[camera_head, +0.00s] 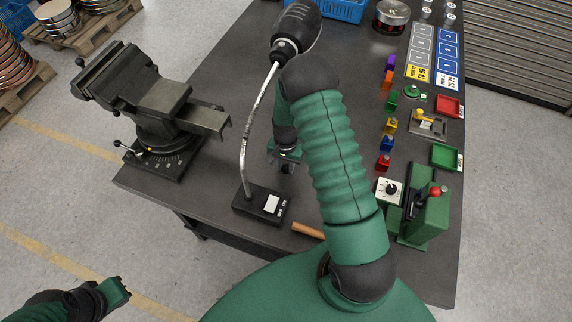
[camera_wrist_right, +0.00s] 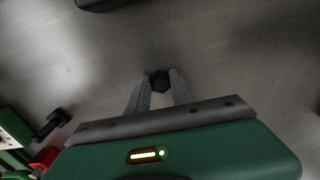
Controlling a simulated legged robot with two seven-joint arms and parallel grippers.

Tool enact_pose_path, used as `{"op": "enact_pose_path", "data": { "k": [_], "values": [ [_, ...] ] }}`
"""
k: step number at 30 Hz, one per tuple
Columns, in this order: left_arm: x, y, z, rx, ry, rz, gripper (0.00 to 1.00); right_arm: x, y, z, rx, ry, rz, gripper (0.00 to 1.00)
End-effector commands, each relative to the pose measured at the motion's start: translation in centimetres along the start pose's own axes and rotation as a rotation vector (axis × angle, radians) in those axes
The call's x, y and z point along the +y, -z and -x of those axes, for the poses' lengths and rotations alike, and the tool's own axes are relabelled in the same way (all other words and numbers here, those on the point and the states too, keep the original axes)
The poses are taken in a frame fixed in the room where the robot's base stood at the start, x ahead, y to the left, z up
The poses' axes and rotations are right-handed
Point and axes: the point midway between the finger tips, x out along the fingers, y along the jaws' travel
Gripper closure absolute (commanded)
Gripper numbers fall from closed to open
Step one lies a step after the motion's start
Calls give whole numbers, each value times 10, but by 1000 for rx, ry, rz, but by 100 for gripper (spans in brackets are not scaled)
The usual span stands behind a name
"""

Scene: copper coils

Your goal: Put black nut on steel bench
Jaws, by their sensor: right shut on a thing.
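The black nut (camera_wrist_right: 159,81) shows in the right wrist view as a small dark hexagonal piece between the fingertips of my right gripper (camera_wrist_right: 160,88). The fingers are shut on it. In the head view my right gripper (camera_head: 287,158) is over the middle of the dark grey steel bench (camera_head: 350,62), partly behind my green arm; I cannot make out the nut there. Whether the nut touches the bench top is unclear. My left gripper (camera_head: 118,290) is at lower left, off the bench over the floor; its jaw opening is too small to tell.
A black vise (camera_head: 160,105) stands on the bench's left corner. A lamp with a bent neck (camera_head: 248,145) and black base (camera_head: 262,205) is close left of my right gripper. Coloured blocks (camera_head: 390,126), trays (camera_head: 446,156) and a green device (camera_head: 428,215) line the right side.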

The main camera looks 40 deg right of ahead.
Motion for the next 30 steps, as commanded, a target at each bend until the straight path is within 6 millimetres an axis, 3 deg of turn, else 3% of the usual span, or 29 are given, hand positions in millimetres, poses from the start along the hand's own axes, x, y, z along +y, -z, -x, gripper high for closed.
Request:
{"op": "enact_pose_path", "data": {
  "k": [1,2,6,17,20,30],
  "values": [
    [0,0,0,0,0,0,100,1,-1,-1,0,-2,-1,100],
    [0,0,0,0,0,0,100,1,-1,-1,0,-2,-1,70],
    [0,0,0,0,0,0,100,1,-1,0,0,-3,-1,52],
    [0,0,-1,0,0,0,100,0,0,5,1,-1,-1,52],
    [0,-1,-3,0,0,0,100,0,0,22,4,1,-1,52],
    [0,-2,-10,0,0,0,100,-1,0,104,3,1,-1,52]
  ]
}}
